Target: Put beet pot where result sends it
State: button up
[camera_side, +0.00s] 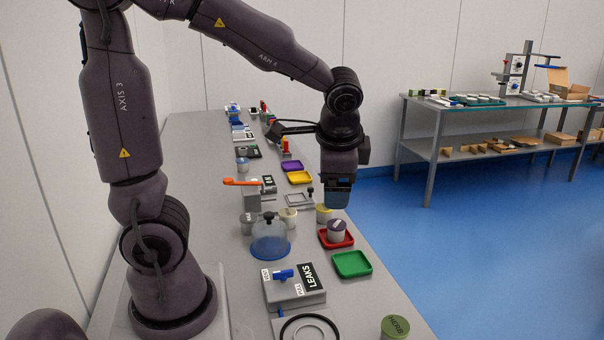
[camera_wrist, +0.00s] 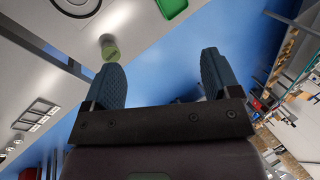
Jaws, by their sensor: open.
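My gripper (camera_side: 338,195) is open and empty, hanging above the right edge of the bench. In the wrist view its two blue fingers (camera_wrist: 160,62) stand wide apart with nothing between them. A grey pot with a dark mauve lid (camera_side: 337,229) stands upright in a red tray (camera_side: 348,241), below the gripper. I cannot read its label clearly, so I cannot be sure it is the beet pot. A grey box with a blue lever and a "LEAKS" plate (camera_side: 295,288) sits in front. A green tray (camera_side: 352,264) is empty. The pot in the red tray is not visible in the wrist view.
A blue clear dome (camera_side: 270,240) stands left of the red tray, with pots behind it. A post with an orange lever (camera_side: 245,190) is further back. Purple (camera_side: 292,166) and yellow (camera_side: 299,178) trays lie beyond. A green-lidded "HERB" pot (camera_side: 395,326) stands at the front right.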

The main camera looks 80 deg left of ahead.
jog(key=s+d+r+n+t+h, duration=0.3)
jog(key=s+d+r+t+h, duration=0.1)
jog(key=s+d, duration=0.4)
jog(key=shift+d+r+n, duration=0.25)
jog(key=shift+r+n, duration=0.05)
jog(key=shift+r, duration=0.35)
jog(key=shift+s, duration=0.1)
